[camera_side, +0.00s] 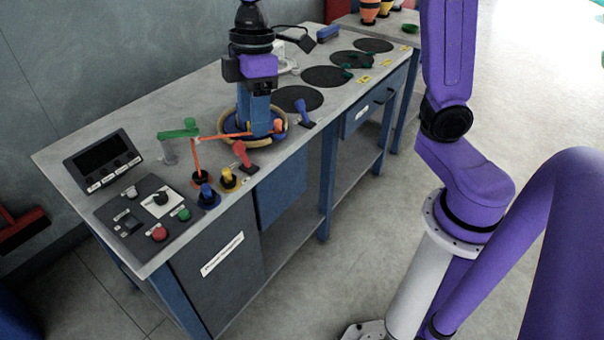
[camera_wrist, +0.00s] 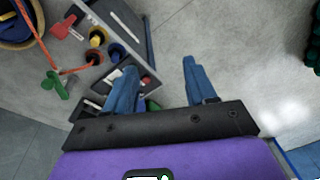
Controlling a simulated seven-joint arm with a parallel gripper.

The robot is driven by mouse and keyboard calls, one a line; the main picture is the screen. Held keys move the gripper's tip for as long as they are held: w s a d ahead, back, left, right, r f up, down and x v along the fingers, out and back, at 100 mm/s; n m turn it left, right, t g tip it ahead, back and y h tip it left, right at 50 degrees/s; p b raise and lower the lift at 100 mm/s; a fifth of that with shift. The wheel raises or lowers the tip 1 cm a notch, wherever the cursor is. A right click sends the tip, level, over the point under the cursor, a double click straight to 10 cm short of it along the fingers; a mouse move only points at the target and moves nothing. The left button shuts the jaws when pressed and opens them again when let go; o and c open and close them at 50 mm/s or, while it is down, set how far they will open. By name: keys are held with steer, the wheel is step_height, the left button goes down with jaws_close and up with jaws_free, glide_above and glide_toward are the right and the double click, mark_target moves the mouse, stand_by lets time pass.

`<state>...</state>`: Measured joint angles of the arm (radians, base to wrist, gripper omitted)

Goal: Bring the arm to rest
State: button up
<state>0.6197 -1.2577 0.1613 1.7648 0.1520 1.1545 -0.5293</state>
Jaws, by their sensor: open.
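My gripper (camera_side: 259,122) hangs pointing down at the top centre of the side view, its blue fingers overlapping a round blue and tan rimmed bowl (camera_side: 284,135) on the bench. In the wrist view my gripper (camera_wrist: 160,76) has its two blue fingers well apart. Nothing is held between them; the bench edge and grey floor show there. I cannot tell from the side view how high the fingertips are above the bench.
The grey bench (camera_side: 105,125) carries a control box (camera_side: 152,215), a display (camera_side: 103,160), a green-ended lever (camera_side: 178,133), a red handle (camera_side: 243,156) and a yellow knob (camera_side: 228,178). Dark round discs (camera_side: 297,98) lie farther along. Open floor (camera_side: 340,270) lies in front.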

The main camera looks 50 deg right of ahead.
steer(key=s+d+f, duration=0.2)
steer(key=s+d, duration=0.1)
steer(key=s, duration=0.4)
steer(key=s+d+f+h, duration=0.1)
steer(key=s+d+f, duration=0.1)
steer(key=s, duration=0.4)
steer(key=s+d+f, duration=0.2)
steer(key=s+d, duration=0.2)
steer(key=s, duration=0.3)
steer(key=shift+s+d+f+t, duration=0.3)
steer(key=shift+s+d+f, duration=0.05)
steer(key=shift+d, duration=0.05)
